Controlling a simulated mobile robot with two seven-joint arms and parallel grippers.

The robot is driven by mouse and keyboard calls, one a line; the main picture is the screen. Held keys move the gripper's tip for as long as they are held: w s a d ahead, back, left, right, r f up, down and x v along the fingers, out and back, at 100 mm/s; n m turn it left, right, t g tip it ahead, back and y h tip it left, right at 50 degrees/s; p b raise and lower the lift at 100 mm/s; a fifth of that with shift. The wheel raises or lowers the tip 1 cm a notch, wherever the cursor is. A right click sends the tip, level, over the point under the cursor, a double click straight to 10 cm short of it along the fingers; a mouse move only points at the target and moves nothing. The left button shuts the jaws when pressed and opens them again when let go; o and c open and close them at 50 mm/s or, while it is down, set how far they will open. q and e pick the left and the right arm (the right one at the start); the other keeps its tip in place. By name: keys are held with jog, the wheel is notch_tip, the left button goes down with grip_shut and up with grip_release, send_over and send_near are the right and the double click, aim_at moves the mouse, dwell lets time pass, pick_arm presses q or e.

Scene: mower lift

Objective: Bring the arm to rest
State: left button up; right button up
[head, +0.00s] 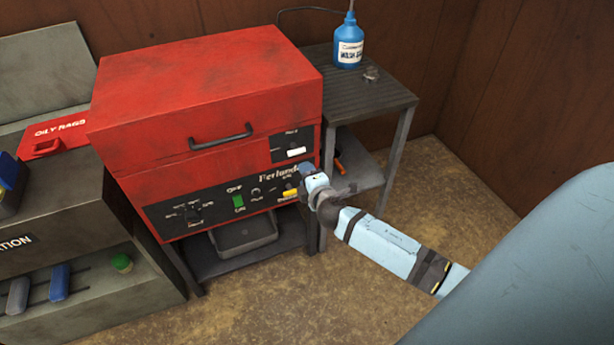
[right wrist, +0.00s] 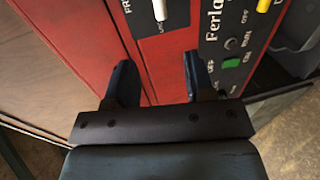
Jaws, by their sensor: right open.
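My right arm reaches in from the right in the head view. Its gripper (head: 308,171) is at the right end of the red machine's (head: 200,95) front, by the control panel; the fingers are mostly hidden there. In the right wrist view the right gripper (right wrist: 157,82) is open, its two dark fingers apart with nothing between them but the red casing behind. I cannot tell whether the fingertips touch the casing. The machine's lid is down, with a dark handle (head: 220,136) on its front. My left gripper is not in view.
A dark side table (head: 365,90) at the right holds a blue bottle (head: 348,42). A grey tray (head: 245,234) sits under the machine. A red oily-rags box (head: 60,132) and a workbench (head: 75,215) stand at the left. Floor at the lower middle is clear.

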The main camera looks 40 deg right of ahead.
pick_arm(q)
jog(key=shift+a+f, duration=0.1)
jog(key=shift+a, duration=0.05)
pick_arm(e)
jog(key=shift+s, duration=0.1)
jog(key=shift+a, duration=0.1)
jog(key=s+a+f+m+g+y, duration=0.35)
jog(key=s+a+m, duration=0.35)
jog(key=s+a, duration=0.45)
jog(key=s+a+f+m+g+y, duration=0.2)
jog(key=s+a+f+m+y, duration=0.35)
jog(key=s, duration=0.85)
pick_arm(q)
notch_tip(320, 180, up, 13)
jog(key=p, duration=1.4)
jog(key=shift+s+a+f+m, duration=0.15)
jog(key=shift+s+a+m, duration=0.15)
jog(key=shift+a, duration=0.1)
pick_arm(e)
notch_tip(320, 180, up, 15)
jog(key=a+t+h, duration=0.1)
jog(key=h, duration=0.1)
jog(key=shift+f, duration=0.2)
